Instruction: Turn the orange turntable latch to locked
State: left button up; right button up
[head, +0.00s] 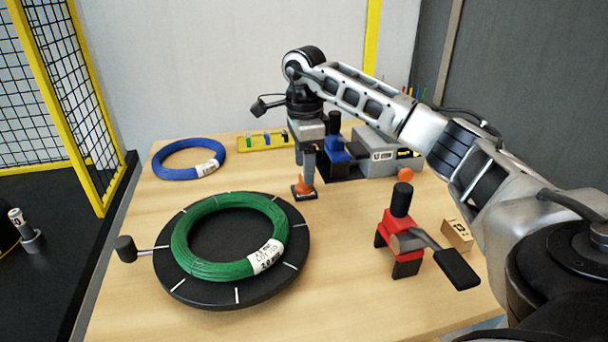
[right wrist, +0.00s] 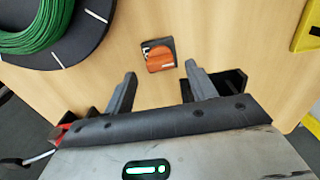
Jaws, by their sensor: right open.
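The orange latch (head: 305,185) sits on a small dark plate on the table, right of the black turntable (head: 297,255). In the right wrist view the latch (right wrist: 160,59) lies ahead of the fingertips and between their lines, with a pale mark on the plate's edge too small to read. My right gripper (head: 304,172) points down just over the latch; its jaws (right wrist: 160,70) are open, with nothing between them. I cannot tell whether the fingers touch the latch. A green coil (head: 185,250) lies flat on the turntable. My left gripper is not in view.
A red tool with a black lever (head: 386,233) and a cardboard box (head: 457,234) stand at right. A blue coil (head: 168,172), a yellow tray (head: 252,146) and a blue-and-black device (head: 337,152) are at the back. The turntable's handle (head: 125,249) sticks out left. The front table is clear.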

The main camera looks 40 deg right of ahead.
jog(key=shift+f, duration=1.3)
jog(key=c, duration=1)
